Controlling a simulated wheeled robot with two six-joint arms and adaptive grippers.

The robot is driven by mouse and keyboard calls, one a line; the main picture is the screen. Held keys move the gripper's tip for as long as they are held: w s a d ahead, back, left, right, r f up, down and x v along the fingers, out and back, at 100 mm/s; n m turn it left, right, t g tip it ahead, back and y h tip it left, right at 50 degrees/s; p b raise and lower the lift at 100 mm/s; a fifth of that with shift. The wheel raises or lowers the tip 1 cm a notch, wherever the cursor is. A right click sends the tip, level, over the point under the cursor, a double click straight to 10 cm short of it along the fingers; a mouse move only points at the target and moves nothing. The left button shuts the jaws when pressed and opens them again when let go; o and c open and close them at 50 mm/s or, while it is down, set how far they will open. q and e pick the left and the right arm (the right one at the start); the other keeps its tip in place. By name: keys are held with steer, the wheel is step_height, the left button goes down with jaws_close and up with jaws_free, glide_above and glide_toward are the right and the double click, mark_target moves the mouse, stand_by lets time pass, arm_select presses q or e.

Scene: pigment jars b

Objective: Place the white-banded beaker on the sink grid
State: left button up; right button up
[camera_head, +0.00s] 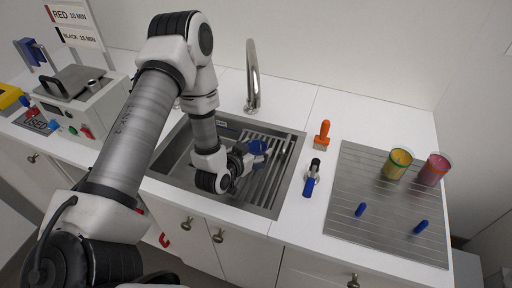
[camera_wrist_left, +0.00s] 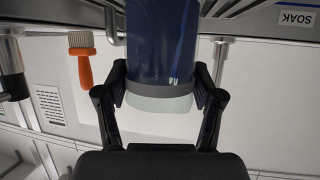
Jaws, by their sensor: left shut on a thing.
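The beaker (camera_head: 257,147) is dark blue in the head view and partly hidden by my left gripper (camera_head: 243,160). The sink grid (camera_head: 272,182), a set of metal bars, lies in the right part of the sink. The beaker is over the grid's far left area. I cannot tell whether it touches the bars. My right gripper is not in view.
A faucet (camera_head: 252,80) stands behind the sink. A grey ribbed mat (camera_head: 380,220) holds a yellow jar (camera_head: 397,165), a pink jar (camera_head: 433,170) and two blue items. A white device (camera_head: 85,105) stands left.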

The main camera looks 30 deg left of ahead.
arm_select(q)
steer(key=shift+s+r, duration=0.1)
steer(key=shift+s, duration=0.15)
steer(key=o, duration=1)
steer(key=shift+o, duration=1)
steer(key=shift+w+f, duration=0.15)
steer(key=shift+f, duration=0.1)
steer(key=shift+r, duration=0.1)
